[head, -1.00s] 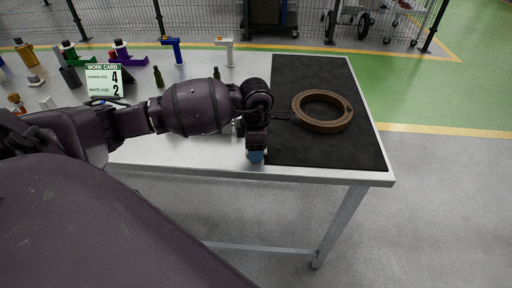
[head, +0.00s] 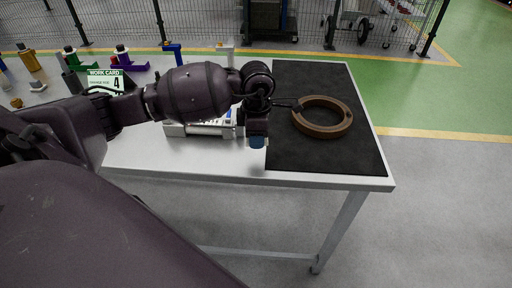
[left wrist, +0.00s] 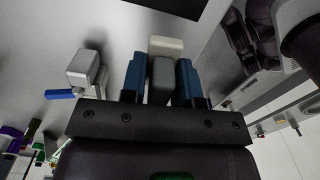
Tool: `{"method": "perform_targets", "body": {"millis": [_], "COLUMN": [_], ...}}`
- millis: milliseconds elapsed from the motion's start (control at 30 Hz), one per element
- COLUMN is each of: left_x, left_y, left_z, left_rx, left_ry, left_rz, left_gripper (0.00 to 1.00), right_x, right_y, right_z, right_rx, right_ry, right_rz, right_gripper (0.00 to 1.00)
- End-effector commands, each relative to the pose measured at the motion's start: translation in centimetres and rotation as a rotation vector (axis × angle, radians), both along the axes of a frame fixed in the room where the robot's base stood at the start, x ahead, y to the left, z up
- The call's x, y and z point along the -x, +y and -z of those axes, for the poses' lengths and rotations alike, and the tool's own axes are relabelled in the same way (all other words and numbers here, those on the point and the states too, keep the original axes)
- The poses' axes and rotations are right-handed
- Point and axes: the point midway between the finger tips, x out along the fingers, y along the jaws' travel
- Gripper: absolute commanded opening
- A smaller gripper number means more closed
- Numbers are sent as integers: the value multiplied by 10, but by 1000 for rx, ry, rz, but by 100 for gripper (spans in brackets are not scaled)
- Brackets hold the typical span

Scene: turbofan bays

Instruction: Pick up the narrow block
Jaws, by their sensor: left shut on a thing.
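In the head view the block is hidden by the gripper. My right gripper is not in view.
The black mat (head: 320,150) bears a brown ring (head: 322,130) with a dark handle. A white device (head: 213,128) stands behind my left arm. A work card (head: 104,81) and several coloured fittings stand at the left. The front of the mat is clear.

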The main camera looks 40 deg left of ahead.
Motion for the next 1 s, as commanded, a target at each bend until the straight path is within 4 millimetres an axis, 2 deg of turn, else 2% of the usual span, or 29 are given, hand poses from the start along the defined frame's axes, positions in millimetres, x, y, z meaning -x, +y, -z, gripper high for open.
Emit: {"method": "perform_targets", "body": {"millis": [33, 200, 500, 700, 1000], "left_x": [-1, -1, 0, 0, 0], "left_y": [0, 0, 0, 0, 0], "left_z": [-17, -62, -121, -139, -143], "left_rx": [-1, -3, 0, 0, 0], "left_ry": [-8, -7, -4, -1, 0], "left_rz": [2, 2, 2, 1, 1], "left_gripper": [6, 6, 6, 6, 6], "right_x": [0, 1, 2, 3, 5], "right_y": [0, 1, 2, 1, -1], "right_z": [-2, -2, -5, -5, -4], "right_rx": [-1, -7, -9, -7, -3], "right_ry": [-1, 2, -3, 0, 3], "right_rz": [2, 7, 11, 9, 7], "right_gripper": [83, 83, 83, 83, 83]}}
